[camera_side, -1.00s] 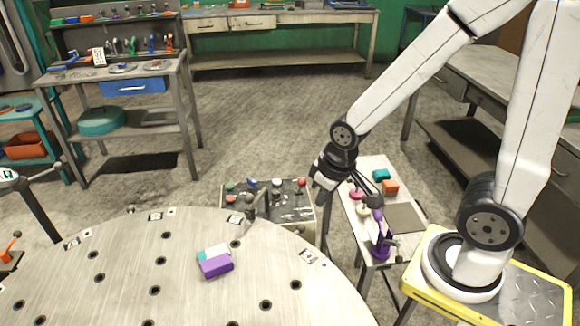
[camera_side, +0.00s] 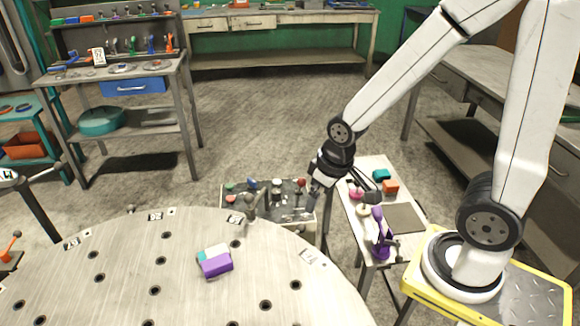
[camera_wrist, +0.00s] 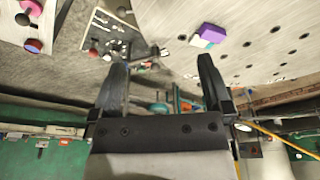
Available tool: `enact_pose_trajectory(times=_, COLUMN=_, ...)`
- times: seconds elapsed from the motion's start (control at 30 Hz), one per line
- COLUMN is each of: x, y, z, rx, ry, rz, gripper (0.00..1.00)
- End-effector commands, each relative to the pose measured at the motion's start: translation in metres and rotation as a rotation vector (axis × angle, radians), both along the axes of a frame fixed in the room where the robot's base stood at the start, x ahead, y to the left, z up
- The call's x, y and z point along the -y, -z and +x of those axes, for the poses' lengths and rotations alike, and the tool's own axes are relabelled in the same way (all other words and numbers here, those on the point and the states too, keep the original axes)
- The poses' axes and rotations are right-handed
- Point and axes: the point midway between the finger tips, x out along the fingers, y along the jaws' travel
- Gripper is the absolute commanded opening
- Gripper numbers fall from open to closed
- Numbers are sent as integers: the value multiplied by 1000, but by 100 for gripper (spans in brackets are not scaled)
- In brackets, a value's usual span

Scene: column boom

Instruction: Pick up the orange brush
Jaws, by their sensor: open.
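In the side view an orange block (camera_side: 390,187) lies on the narrow side table, next to a teal block (camera_side: 381,174). It is the likeliest orange brush, but bristles cannot be made out. My gripper (camera_side: 340,190) hangs above the left edge of that table, to the left of the orange block and apart from it. In the wrist view my gripper (camera_wrist: 160,66) has its two dark fingers spread with nothing held between them. I cannot pick out the orange block in the wrist view.
The narrow table (camera_side: 405,218) also bears a purple clamp-like tool (camera_side: 380,238) and pink and cream pieces. A control box (camera_side: 287,213) with several knobs stands left of it. The round perforated table (camera_side: 200,300) holds a purple-and-white block (camera_side: 216,265).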

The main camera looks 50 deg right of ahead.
Motion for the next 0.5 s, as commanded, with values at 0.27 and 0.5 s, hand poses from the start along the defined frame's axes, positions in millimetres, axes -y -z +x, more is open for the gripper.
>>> enact_pose_trajectory(times=0.27, x=49, y=11, z=37, rx=-40, ry=-92, rz=-47, gripper=100)
enact_pose_trajectory(times=0.5, x=123, y=32, z=67, rx=-91, ry=-220, rz=-88, gripper=100)
